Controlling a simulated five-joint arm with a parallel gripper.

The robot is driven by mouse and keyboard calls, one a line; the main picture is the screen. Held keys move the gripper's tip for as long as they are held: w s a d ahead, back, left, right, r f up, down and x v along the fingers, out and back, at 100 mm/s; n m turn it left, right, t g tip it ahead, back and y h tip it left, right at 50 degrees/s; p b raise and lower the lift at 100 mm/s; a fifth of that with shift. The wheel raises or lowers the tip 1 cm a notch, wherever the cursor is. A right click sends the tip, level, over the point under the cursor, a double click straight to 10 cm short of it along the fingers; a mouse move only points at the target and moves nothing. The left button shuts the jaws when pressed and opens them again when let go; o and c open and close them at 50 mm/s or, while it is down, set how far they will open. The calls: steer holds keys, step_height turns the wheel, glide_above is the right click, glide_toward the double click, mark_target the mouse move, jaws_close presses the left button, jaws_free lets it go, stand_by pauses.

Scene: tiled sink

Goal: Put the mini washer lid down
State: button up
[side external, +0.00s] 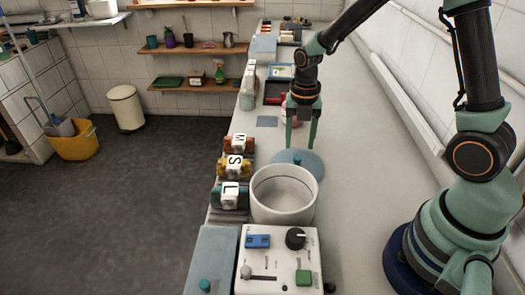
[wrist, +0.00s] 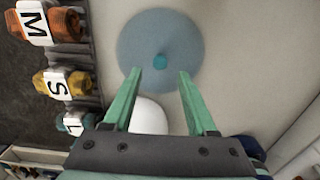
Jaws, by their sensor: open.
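The mini washer's lid is a round blue-grey disc (side external: 312,168) with a small teal knob (side external: 297,158), just behind the white washer drum (side external: 285,215). The drum is open at the top and looks empty. In the wrist view the whole lid (wrist: 135,35) shows face-on, its knob (wrist: 160,62) close to the middle line between the fingertips. My gripper (side external: 300,149) is open and empty, pointing down over the lid, with the knob between and just beyond its fingers. The fingers also show in the wrist view (wrist: 160,72). Whether the lid lies flat on the counter is hard to tell.
The washer's control panel (side external: 277,262) stands in front of the drum. Trays and bottles stand farther back. The counter right of the lid is clear.

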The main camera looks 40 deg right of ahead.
step_height(320, 180, up, 7)
step_height(320, 180, up, 7)
steer(key=m+t, duration=0.3)
steer(key=m, duration=0.9)
glide_above(298, 158)
steer(key=s+a, duration=0.1)
steer(key=s, duration=0.3)
steer(key=s+a+r+m+t, duration=0.1)
steer(key=s+r+m, duration=0.3)
steer(key=m, duration=1.1)
steer(key=shift+s+a+t, duration=0.15)
steer(key=shift+s+t, duration=0.65)
steer(key=shift+s, duration=0.1)
